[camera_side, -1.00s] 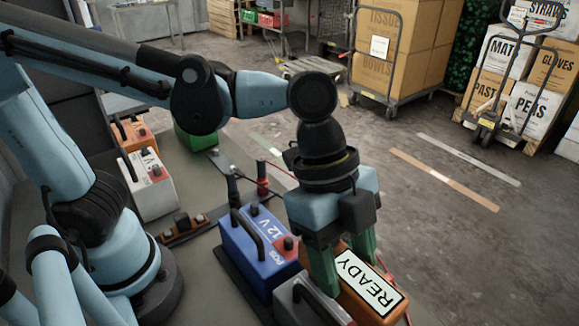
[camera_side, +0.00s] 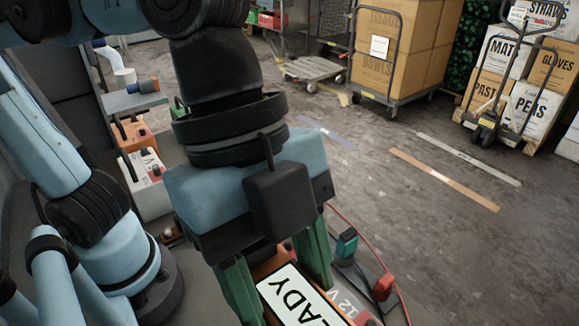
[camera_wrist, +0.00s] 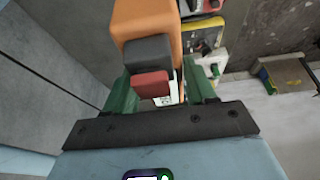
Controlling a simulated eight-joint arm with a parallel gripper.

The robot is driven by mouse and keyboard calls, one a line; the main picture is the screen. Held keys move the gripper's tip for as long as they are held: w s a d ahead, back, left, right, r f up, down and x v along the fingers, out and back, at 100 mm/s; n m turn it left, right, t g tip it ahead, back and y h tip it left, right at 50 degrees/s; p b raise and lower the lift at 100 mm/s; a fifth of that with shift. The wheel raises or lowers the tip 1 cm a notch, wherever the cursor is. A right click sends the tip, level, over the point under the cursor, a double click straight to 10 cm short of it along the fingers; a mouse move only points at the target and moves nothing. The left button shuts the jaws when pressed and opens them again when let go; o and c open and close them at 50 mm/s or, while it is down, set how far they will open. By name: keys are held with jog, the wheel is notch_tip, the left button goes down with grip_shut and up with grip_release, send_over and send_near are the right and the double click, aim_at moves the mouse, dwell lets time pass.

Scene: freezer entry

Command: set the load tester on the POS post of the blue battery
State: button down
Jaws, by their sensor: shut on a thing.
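The load tester (camera_side: 268,266) is an orange block with a white label, of which "ADY" shows in the side view. My gripper (camera_side: 284,288) is shut on it, with one green finger on each side. In the wrist view the tester (camera_wrist: 145,22) shows its orange body, a dark grey block and a red block between the fingers. The blue battery and its POS post do not show in either view now; my gripper and wrist cover much of the bench in the side view. I cannot tell the tester's height above the batteries.
A grey battery top marked "12 V" (camera_side: 341,298) shows at the lower right. A red clamp (camera_side: 383,286) on a red cable and a teal clamp (camera_side: 347,242) are near it. White (camera_side: 148,180) and orange (camera_side: 131,133) batteries stand at the back left.

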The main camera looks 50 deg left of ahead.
aim_at(297, 295)
jog(key=shift+s+r, duration=0.2)
jog(key=shift+r, duration=1.9)
jog(key=shift+w, duration=0.1)
jog(key=shift+w+a+f, duration=0.1)
jog(key=shift+w+a, duration=0.15)
jog(key=shift+w, duration=0.05)
jog(key=w+a+f, duration=0.4)
jog(key=w+a, duration=0.1)
jog(key=a, duration=0.4)
jog(key=w+a+f, duration=0.3)
jog(key=w+a, duration=0.2)
jog(key=a, duration=0.5)
jog(key=shift+w+f, duration=0.3)
jog(key=shift+f, duration=0.05)
